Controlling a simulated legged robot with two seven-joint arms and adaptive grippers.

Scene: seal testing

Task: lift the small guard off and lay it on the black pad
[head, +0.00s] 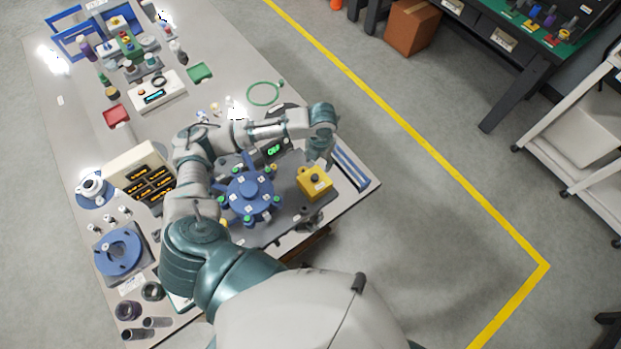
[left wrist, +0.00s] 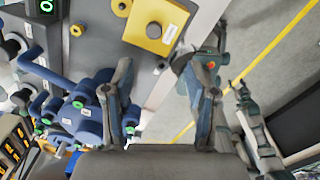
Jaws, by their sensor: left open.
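My left gripper (head: 319,158) hangs over the right part of the table, just above and behind the yellow box (head: 314,181) with a black button. In the left wrist view the fingers of the left gripper (left wrist: 163,95) are apart with nothing between them. The yellow box (left wrist: 155,23) lies beyond the fingertips there. A blue hub (head: 250,195) with green-tipped ports stands left of the box. I cannot single out the small guard. The black pad is not clear either; a dark surface (head: 285,112) shows partly behind my forearm.
A blue round flange (head: 118,252) and a cream box with orange displays (head: 142,172) stand at left. A green ring (head: 263,94) and a red tray (head: 116,115) lie farther back. A display with green digits (head: 275,150) sits under my forearm. Floor right of the table is clear.

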